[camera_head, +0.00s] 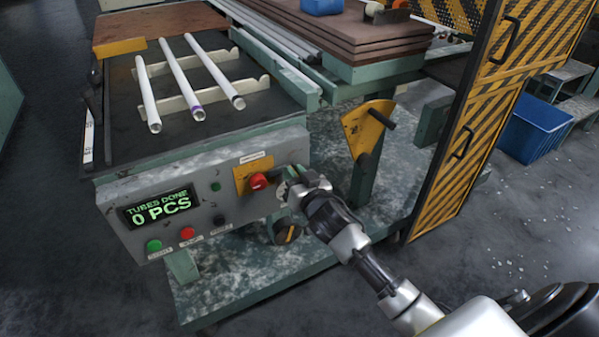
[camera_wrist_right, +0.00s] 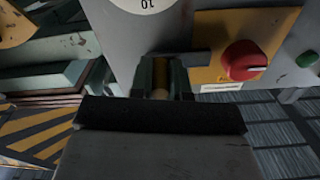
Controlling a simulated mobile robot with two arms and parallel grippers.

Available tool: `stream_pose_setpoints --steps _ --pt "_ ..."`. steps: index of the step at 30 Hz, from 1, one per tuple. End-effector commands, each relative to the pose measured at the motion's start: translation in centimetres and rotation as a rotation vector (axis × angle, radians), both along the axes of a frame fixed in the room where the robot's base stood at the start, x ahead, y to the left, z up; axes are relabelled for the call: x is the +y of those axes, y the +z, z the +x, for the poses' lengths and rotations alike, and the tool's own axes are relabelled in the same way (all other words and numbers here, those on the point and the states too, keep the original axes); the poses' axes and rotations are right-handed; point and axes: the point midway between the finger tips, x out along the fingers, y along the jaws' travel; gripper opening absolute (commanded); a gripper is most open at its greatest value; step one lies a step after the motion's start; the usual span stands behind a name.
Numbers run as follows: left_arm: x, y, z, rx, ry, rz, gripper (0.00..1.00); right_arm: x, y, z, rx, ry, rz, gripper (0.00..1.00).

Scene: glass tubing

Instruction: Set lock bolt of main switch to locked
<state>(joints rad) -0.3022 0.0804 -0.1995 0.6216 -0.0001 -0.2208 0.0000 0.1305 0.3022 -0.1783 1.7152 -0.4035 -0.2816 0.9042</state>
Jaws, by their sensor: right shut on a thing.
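The main switch is a red rotary knob (camera_head: 258,181) on a yellow plate at the right end of the grey control panel (camera_head: 226,212). The knob also shows in the wrist view (camera_wrist_right: 243,61), right of my fingers. My right gripper (camera_head: 291,183) is at the panel just right of the switch. In the wrist view its fingers (camera_wrist_right: 160,80) are shut on what looks like the lock bolt, a small brass-coloured piece (camera_wrist_right: 160,93) between them. A short dark bar (camera_wrist_right: 196,63) lies between the fingers and the yellow plate. The fingers hide most of the bolt. My left gripper is out of view.
A green display (camera_head: 160,207) reads "TUBES DONE 0 PCS". Green (camera_head: 153,246) and red (camera_head: 187,233) buttons sit below and beside it. Glass tubes (camera_head: 181,77) lie on a rack above the panel. A yellow-black mesh gate (camera_head: 497,105) stands right of my arm.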

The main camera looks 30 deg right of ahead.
Motion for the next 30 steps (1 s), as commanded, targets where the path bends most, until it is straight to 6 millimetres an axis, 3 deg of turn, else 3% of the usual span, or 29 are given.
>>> stream_pose_setpoints --steps 2,3,8,16,20,30 --pt "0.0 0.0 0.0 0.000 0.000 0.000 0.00 0.3 -0.1 -0.1 0.001 0.006 0.003 0.00" --pt "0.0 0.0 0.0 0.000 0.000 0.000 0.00 0.3 -0.1 -0.1 0.001 0.007 0.004 0.18" --pt "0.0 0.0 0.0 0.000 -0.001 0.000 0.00 0.3 -0.1 -0.1 0.001 0.006 0.004 0.42" --pt "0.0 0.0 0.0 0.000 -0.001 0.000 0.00 0.1 -0.1 -0.1 0.000 0.004 0.003 0.42" --pt "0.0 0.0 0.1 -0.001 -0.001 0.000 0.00 0.1 -0.2 -1.1 0.002 0.005 0.004 0.42" --pt "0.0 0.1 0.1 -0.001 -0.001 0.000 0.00 0.0 -0.2 -7.8 0.003 0.006 0.005 0.42"
